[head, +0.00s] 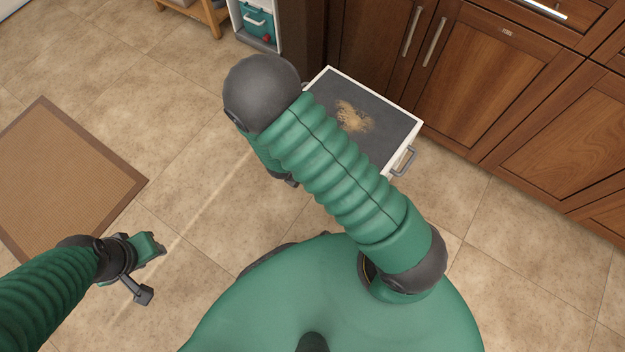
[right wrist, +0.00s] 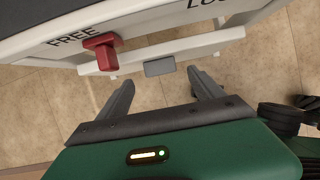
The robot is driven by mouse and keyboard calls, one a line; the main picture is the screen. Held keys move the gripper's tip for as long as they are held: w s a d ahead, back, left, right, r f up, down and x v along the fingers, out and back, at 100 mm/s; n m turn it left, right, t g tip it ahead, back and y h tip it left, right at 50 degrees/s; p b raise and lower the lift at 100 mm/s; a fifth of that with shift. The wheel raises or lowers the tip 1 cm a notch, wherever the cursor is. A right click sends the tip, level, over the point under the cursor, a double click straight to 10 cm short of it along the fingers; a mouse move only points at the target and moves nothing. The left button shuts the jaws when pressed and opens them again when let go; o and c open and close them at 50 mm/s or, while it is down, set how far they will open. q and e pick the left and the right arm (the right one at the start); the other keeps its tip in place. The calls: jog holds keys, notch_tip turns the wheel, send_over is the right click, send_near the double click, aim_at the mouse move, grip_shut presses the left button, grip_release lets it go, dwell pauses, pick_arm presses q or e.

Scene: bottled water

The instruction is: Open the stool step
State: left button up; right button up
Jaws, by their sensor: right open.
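The stool has a dark grey top and a white rim (head: 413,127) in the head view, partly covered by my right arm. In the right wrist view its white frame (right wrist: 225,36) carries the words "FREE" and the start of "LO". A red lever (right wrist: 104,50) sits beside "FREE". A grey tab (right wrist: 159,67) is on a white bar below. My right gripper (right wrist: 163,86) is open, its fingertips on either side below the tab, with nothing visible between them.
Brown wooden cabinets (head: 500,85) stand right behind the stool. A grey handle (head: 404,160) sticks out from the stool's right side. A brown mat (head: 65,170) lies at left. A wooden shelf (head: 200,18) stands at the back. The tiled floor between is clear.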

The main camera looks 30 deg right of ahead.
jog(key=b+x, duration=0.2)
jog(key=x, duration=0.2)
jog(key=shift+f, duration=0.2)
pick_arm(q)
jog(key=x, duration=0.3)
jog(key=shift+s+f, duration=0.15)
jog(key=shift+s, duration=0.2)
pick_arm(e)
grip_shut()
